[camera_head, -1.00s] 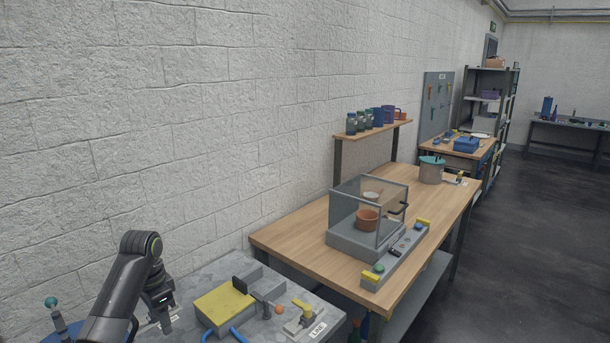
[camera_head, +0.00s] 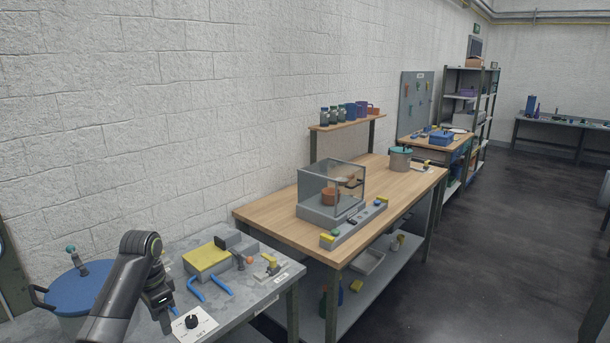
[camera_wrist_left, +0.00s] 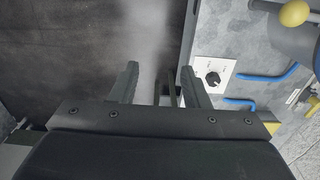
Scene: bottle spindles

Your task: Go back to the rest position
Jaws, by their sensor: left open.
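My left arm comes in at the lower left of the head view, bent downward, with my left gripper (camera_head: 163,318) beside the near edge of the grey bench (camera_head: 245,303). In the left wrist view my left gripper (camera_wrist_left: 160,80) is open, with two dark fingers apart and nothing between them. Dark floor (camera_wrist_left: 150,30) lies below it, and the bench edge is just to its right. My right gripper is in neither view.
On the grey bench are a pot with a blue lid (camera_head: 78,285), a yellow-topped block (camera_head: 206,261), blue handles (camera_head: 196,290) and a dial plate (camera_head: 194,324). A wooden bench (camera_head: 270,222) holds a glass case (camera_head: 331,184). The floor (camera_head: 500,240) at right is clear.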

